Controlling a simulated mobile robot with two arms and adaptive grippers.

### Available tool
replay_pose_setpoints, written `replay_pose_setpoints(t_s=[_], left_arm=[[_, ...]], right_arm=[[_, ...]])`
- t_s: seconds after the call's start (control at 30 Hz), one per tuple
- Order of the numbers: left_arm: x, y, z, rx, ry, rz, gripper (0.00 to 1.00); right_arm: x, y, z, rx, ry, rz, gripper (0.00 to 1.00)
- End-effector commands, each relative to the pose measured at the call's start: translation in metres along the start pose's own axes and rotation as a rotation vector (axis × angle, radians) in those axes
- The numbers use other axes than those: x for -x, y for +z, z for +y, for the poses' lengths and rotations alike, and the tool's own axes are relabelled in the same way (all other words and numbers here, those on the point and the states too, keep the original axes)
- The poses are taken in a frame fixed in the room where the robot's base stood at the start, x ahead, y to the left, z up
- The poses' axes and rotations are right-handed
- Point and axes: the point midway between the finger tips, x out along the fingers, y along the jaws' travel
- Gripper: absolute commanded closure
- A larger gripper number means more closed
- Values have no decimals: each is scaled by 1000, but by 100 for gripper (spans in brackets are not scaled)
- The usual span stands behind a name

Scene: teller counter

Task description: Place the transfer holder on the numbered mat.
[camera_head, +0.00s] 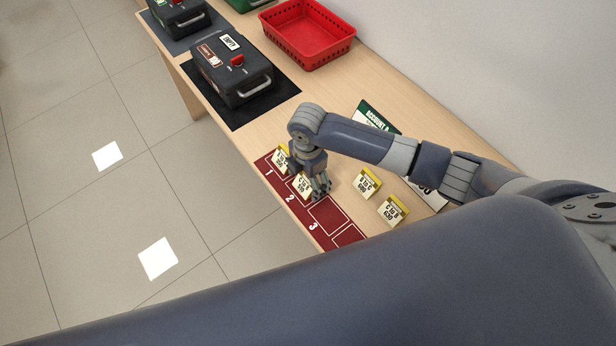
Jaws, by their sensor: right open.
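The numbered mat (328,217) is dark red with white outlined boxes marked 1, 2 and 3, and lies along the counter's front edge. One small yellow-backed card holder (281,160) stands at box 1. A second holder (302,187) stands at box 2, right beside my right gripper (320,193), which is open and points down over the mat; I cannot tell whether they touch. Two more holders, one (367,184) nearer the gripper and one (393,211) farther right, stand on bare counter. Their print is too small to tell which is the transfer holder. My left gripper is out of view.
A black cash box (232,72) on a black mat (275,95) and a red basket (306,36) stand farther up the counter. A green-and-white sign (374,116) is partly hidden behind my right arm. Box 3 is empty.

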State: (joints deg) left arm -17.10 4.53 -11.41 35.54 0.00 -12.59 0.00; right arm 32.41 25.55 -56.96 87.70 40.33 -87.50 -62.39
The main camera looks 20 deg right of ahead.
Motion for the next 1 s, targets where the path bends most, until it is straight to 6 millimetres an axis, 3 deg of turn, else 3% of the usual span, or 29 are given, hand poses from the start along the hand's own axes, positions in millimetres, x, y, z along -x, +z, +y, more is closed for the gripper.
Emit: replay_pose_setpoints(t_s=[0.17, 0.6, 0.77, 1.0], left_arm=[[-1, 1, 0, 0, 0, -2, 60], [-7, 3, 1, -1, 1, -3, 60], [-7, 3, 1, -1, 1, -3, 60], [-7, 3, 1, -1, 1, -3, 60]], right_arm=[[20, 1, 2, 0, 5, 0, 27], [107, 0, 1, -1, 3, 1, 27], [120, 0, 1, -1, 1, 0, 27], [122, 0, 0, -1, 0, 1, 27]])
